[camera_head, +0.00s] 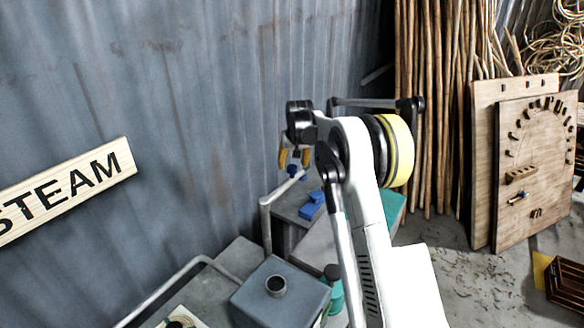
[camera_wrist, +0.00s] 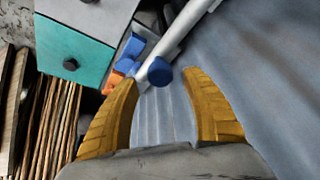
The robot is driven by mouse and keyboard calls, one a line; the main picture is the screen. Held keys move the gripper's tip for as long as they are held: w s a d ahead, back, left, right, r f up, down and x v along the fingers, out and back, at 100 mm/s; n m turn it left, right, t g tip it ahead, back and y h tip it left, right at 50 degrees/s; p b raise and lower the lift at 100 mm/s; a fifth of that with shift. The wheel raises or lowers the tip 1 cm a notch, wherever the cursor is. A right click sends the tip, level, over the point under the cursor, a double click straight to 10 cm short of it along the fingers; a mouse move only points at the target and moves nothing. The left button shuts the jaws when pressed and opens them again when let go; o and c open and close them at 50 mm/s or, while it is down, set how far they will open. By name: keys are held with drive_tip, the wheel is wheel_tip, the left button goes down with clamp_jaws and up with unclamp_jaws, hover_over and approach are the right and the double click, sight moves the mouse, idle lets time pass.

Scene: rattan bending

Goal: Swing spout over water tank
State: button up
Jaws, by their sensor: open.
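A grey pipe spout (camera_head: 282,191) runs level from an upright post to a blue end (camera_head: 292,172) just below my gripper (camera_head: 293,158). In the wrist view the light pipe (camera_wrist: 190,28) enters from the top, and its round blue end (camera_wrist: 160,72) lies between the fingertips of my gripper (camera_wrist: 161,80). The yellow fingers are open, with a gap on both sides of the blue end; I cannot tell the depth between them. A grey box with a round opening (camera_head: 258,301) stands at the bottom of the head view. I cannot tell which box is the water tank.
A teal-fronted grey box (camera_wrist: 72,52) and a blue part (camera_wrist: 131,46) lie beyond the fingers. Another bent pipe (camera_head: 165,288) runs at lower left. The corrugated wall (camera_head: 200,110) stands close behind. Rattan poles (camera_head: 440,110) and wooden boards (camera_head: 535,170) lean at the right.

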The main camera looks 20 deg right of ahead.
sight(293, 167)
drive_tip(key=shift+x, duration=1.75)
clamp_jaws()
